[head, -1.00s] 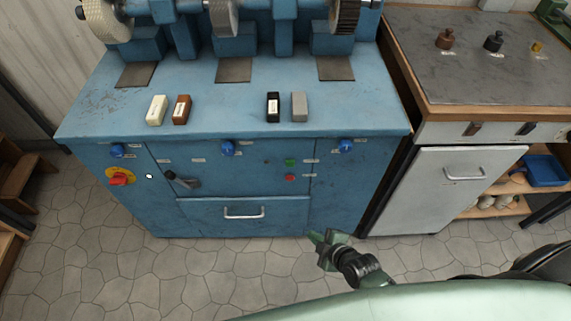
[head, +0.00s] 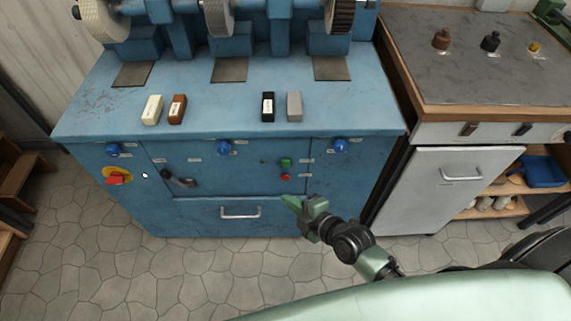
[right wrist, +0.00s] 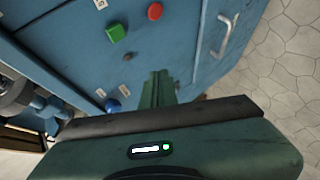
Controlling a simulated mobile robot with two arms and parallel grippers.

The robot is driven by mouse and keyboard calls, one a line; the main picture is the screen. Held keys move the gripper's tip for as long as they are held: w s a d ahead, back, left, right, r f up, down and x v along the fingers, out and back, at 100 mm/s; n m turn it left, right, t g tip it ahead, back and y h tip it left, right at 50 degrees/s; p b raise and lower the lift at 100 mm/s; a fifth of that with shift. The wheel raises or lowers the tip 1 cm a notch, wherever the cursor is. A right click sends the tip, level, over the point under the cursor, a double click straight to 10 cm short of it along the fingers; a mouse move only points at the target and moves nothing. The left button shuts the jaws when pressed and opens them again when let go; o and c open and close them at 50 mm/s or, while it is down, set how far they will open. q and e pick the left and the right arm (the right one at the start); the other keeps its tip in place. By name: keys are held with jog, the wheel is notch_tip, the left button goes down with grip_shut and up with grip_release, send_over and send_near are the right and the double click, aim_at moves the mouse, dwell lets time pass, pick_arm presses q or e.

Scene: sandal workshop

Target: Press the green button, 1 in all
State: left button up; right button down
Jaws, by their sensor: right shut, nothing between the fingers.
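The green button (head: 286,162) is on the front panel of the blue machine (head: 100,200), just above a red button (head: 286,178). In the right wrist view the green button (right wrist: 115,33) is a raised square, and the red button (right wrist: 155,11) is round. My right gripper (head: 288,201) is shut and empty. In the head view its fingertips show just below the red button, over the lower panel; the right wrist view shows its fingers (right wrist: 158,82) apart from the green button. My left gripper is not in view.
A drawer handle (head: 240,213) sticks out low on the machine. Blue knobs (head: 341,146), a black lever (head: 180,180) and a red-and-yellow switch (head: 117,177) are also on its front. A white cabinet (head: 440,180) stands to the right. The stone floor in front is clear.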

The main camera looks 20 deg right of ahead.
aim_at(286, 163)
jog(key=w+d+b, duration=0.2)
jog(key=w+b, duration=0.1)
jog(key=w, duration=0.5)
jog(key=shift+d, duration=0.2)
jog(key=shift+w, duration=0.25)
dwell(1.7)
jog(key=shift+w+d, duration=0.1)
jog(key=shift+w, duration=0.2)
jog(key=shift+w+d+b, duration=0.15)
jog(key=shift+w+b, duration=0.25)
jog(key=shift+b, duration=0.05)
dwell(0.5)
jog(key=shift+s, duration=0.15)
dwell(0.3)
jog(key=shift+s+a+p, duration=0.25)
jog(key=shift+s+p, duration=0.25)
jog(key=shift+s, duration=0.2)
